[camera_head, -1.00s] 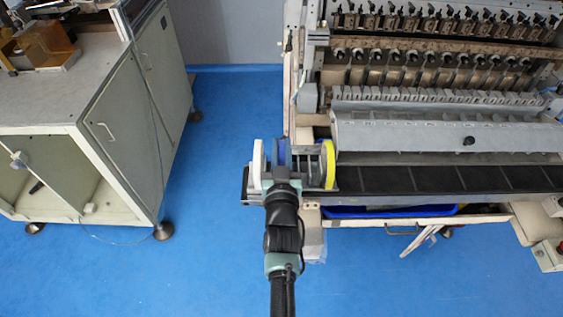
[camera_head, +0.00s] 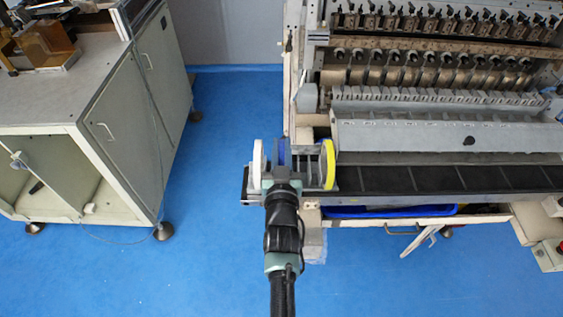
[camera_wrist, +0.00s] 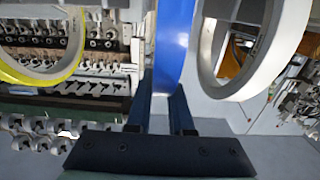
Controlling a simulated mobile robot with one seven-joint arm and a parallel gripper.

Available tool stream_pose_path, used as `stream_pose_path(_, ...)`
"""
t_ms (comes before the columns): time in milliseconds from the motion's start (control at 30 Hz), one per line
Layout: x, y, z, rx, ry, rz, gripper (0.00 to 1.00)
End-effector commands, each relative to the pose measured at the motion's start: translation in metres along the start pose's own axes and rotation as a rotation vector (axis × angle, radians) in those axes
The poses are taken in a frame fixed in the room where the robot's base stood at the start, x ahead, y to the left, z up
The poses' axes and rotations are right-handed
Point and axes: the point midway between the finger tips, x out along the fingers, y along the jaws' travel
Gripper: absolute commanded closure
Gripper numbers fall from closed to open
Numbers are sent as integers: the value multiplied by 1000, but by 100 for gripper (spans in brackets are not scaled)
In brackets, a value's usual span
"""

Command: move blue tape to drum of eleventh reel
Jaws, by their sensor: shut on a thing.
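The blue tape (camera_head: 281,150) stands on edge at the left end of the winder's front ledge, between a white tape roll (camera_head: 259,161) and a yellow tape roll (camera_head: 328,164). My gripper (camera_head: 282,172) is shut on it from the front. In the wrist view the two dark fingers (camera_wrist: 161,108) lie on either side of the lower part of the blue tape (camera_wrist: 171,45). The winder's reels (camera_head: 430,75) run in a row along the machine at the right. I cannot tell which one is the eleventh.
The yellow roll (camera_wrist: 40,78) and white roll (camera_wrist: 250,80) flank the blue tape closely in the wrist view. A grey cover (camera_head: 430,132) lies behind the dark ledge (camera_head: 450,180). A cabinet (camera_head: 100,130) stands at the left, with clear blue floor (camera_head: 215,190) between.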

Motion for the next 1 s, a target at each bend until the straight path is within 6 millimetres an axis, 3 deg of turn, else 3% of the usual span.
stream_pose_path(433, 0, 0, -2, 0, -1, 0, 100)
stream_pose_path(1000, 0, 0, -37, 0, 0, 0, 100)
